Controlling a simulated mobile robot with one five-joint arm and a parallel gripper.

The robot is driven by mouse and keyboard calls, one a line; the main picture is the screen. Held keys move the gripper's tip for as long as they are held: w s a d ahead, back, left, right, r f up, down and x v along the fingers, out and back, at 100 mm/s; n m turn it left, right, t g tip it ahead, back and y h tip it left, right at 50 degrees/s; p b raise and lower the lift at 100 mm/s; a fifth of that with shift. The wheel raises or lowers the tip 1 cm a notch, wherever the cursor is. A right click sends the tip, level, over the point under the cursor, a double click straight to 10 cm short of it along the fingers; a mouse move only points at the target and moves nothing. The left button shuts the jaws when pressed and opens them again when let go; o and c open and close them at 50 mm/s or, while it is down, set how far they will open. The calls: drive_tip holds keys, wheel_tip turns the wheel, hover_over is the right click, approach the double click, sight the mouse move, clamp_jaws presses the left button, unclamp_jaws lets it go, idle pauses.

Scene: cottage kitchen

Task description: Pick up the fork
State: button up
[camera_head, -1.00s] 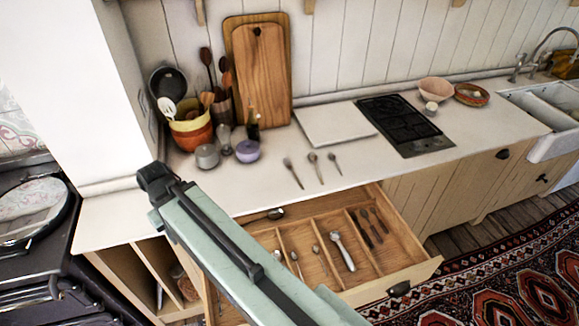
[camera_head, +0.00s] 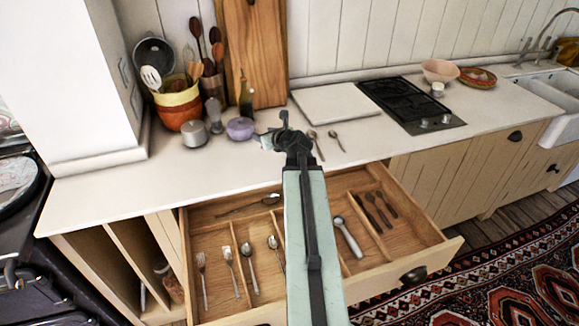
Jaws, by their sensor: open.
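My gripper (camera_head: 279,136), at the end of the pale green arm, is over the counter and looks small and dark. Its jaws are open and I see nothing held. The counter fork, seen earlier left of two spoons, is hidden behind my gripper and arm. Beside the gripper on the right lie a spoon (camera_head: 315,143) and a smaller spoon (camera_head: 336,140). In the open drawer below, a fork (camera_head: 202,279) and another fork (camera_head: 231,270) lie in the left compartments. I cannot tell the gripper's height above the counter.
The open drawer (camera_head: 440,248) juts out under the counter (camera_head: 90,205) and holds several utensils. A grey pot (camera_head: 194,134), a lilac pot (camera_head: 240,128) and a bottle (camera_head: 246,100) stand left of the gripper. A white board (camera_head: 335,100) and a hob (camera_head: 410,103) are to the right.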

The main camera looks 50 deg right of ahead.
drive_tip(key=shift+m+h, duration=0.9)
drive_tip(key=s+d+f, duration=0.1)
drive_tip(key=s+d, duration=0.3)
drive_tip(key=d, duration=0.1)
drive_tip(key=s+d+f+b, duration=0.1)
drive_tip(key=s+d, duration=0.1)
drive_tip(key=shift+s+d+f, duration=0.15)
drive_tip(key=shift+d+f, duration=0.05)
drive_tip(key=shift+f, duration=0.15)
drive_tip(key=b+x, duration=0.1)
drive_tip(key=x, duration=0.1)
drive_tip(key=b+x, duration=0.1)
drive_tip(key=x, duration=0.2)
drive_tip(key=b+x, duration=0.1)
drive_tip(key=x, duration=0.2)
drive_tip(key=shift+a+f, duration=0.1)
drive_tip(key=shift+a, duration=0.15)
drive_tip(key=shift+c, duration=0.9)
clamp_jaws()
